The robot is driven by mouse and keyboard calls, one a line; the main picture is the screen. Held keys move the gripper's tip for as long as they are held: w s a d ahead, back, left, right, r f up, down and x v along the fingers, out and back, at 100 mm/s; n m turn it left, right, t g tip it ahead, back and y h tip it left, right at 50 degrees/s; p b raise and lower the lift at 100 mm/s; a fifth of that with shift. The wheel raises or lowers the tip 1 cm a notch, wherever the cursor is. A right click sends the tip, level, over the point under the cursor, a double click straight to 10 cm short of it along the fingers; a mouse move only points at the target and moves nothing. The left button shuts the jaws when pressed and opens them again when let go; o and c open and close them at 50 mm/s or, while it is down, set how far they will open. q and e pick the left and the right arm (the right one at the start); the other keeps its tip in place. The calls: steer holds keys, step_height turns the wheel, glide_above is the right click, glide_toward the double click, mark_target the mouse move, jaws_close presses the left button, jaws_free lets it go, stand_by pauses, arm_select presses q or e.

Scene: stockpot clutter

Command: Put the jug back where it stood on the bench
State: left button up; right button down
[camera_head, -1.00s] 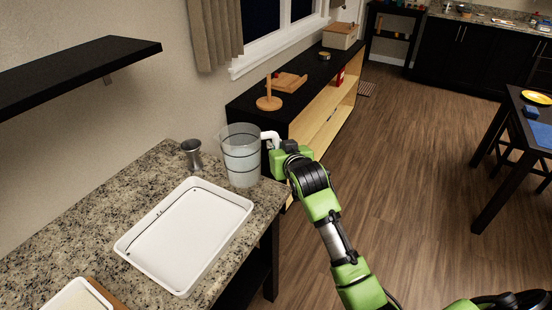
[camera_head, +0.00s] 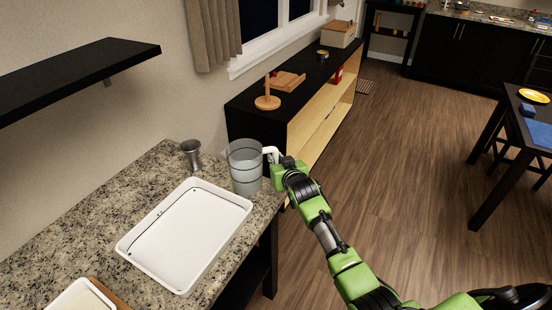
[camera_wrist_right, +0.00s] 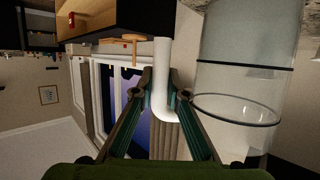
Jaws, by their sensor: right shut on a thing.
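The clear jug (camera_head: 246,170) with dark bands and a white handle is at the far right corner of the granite bench (camera_head: 110,202) in the head view. It looks upright; I cannot tell whether its base touches the bench. My right gripper (camera_head: 276,164) is shut on the jug's white handle, from the jug's right side. In the right wrist view the white handle (camera_wrist_right: 162,80) runs between the fingers of the right gripper (camera_wrist_right: 155,92), with the clear jug body (camera_wrist_right: 240,85) to the right. My left gripper is not in view.
A white tray (camera_head: 140,254) lies on the bench left of the jug. A grey metal cup (camera_head: 191,154) stands behind the tray, and a smaller white tray (camera_head: 62,303) is at the front. A black shelf (camera_head: 75,75) overhangs the bench at left. A low cabinet (camera_head: 300,90) stands behind.

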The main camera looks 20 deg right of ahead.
steer(key=c, duration=2)
jaws_free()
steer(key=shift+s, duration=0.1)
steer(key=shift+s, duration=0.1)
steer(key=v, duration=1.1)
steer(key=shift+s+r+b, duration=0.15)
steer(key=shift+s+b, duration=0.25)
